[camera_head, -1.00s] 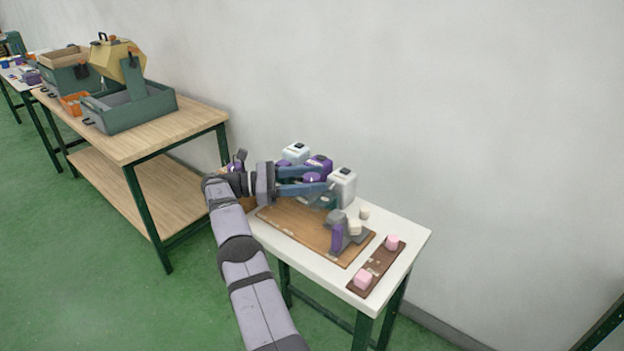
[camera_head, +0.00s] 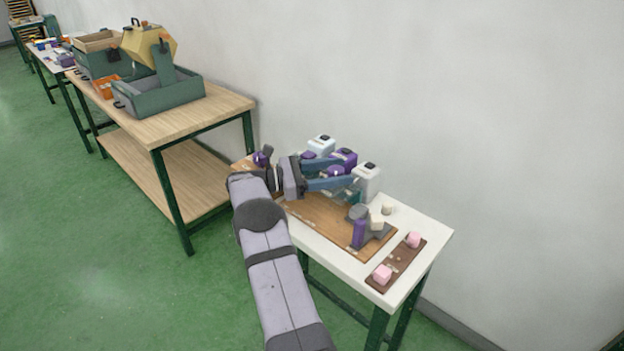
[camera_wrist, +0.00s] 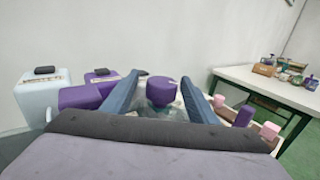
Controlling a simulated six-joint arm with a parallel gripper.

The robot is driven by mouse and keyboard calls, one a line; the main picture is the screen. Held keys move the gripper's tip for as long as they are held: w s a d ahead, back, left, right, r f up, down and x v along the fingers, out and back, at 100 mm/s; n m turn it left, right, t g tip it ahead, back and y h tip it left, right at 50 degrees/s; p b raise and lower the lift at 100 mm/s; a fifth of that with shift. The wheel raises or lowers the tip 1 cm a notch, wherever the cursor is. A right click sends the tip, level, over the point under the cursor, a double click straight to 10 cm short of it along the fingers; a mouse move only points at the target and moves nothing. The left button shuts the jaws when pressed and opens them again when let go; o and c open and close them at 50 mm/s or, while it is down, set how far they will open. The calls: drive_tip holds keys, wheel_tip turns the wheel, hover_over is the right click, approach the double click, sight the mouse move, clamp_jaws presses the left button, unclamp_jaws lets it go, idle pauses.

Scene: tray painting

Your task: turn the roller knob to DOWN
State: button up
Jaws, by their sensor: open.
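A round purple knob (camera_wrist: 161,92), which I take to be the roller knob, sits between my two blue fingers in the wrist view. In the head view it shows as a purple cap (camera_head: 336,171) on the machine on the white table. My gripper (camera_head: 350,173) is open, with one finger on each side of the knob; it also shows in the wrist view (camera_wrist: 161,79). I cannot tell whether the fingers touch the knob. The knob's setting and any DOWN mark cannot be read. The machine's lower part is mostly hidden by my fingers.
White canisters (camera_head: 367,180) and a purple block (camera_head: 346,157) stand close by. A purple and grey fixture (camera_head: 359,232) stands on the wooden board (camera_head: 318,222). A wooden bench (camera_head: 166,130) is at left.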

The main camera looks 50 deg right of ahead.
sight(330, 171)
drive_tip(key=shift+s+r+n+t+h, duration=0.1)
drive_tip(key=shift+n+t+h, duration=0.2)
drive_tip(key=shift+t, duration=0.3)
drive_tip(key=shift+a+n+t+h+p, duration=0.1)
drive_tip(key=shift+n+t+h+p, duration=0.6)
drive_tip(key=shift+n+t, duration=0.55)
drive_tip(key=shift+m+g+y, duration=0.25)
drive_tip(key=shift+m+y, duration=0.05)
drive_tip(key=shift+m, duration=0.25)
drive_tip(key=v, duration=0.7)
drive_tip(key=shift+r+b, duration=0.3)
drive_tip(key=shift+b, duration=0.1)
drive_tip(key=r+y+p, duration=0.1)
drive_tip(key=p, duration=0.1)
drive_tip(key=d+m+g+y+p, duration=0.1)
drive_tip(key=y+p, duration=0.1)
drive_tip(key=w+r+m+y+p, duration=0.1)
drive_tip(key=y+p, duration=0.1)
drive_tip(key=shift+w+d+r+g+p, duration=0.15)
drive_tip(key=shift+r+g+p, duration=0.15)
drive_tip(key=shift+w+y+p, duration=0.1)
drive_tip(key=shift+y+p, duration=0.2)
drive_tip(key=shift+y, duration=0.1)
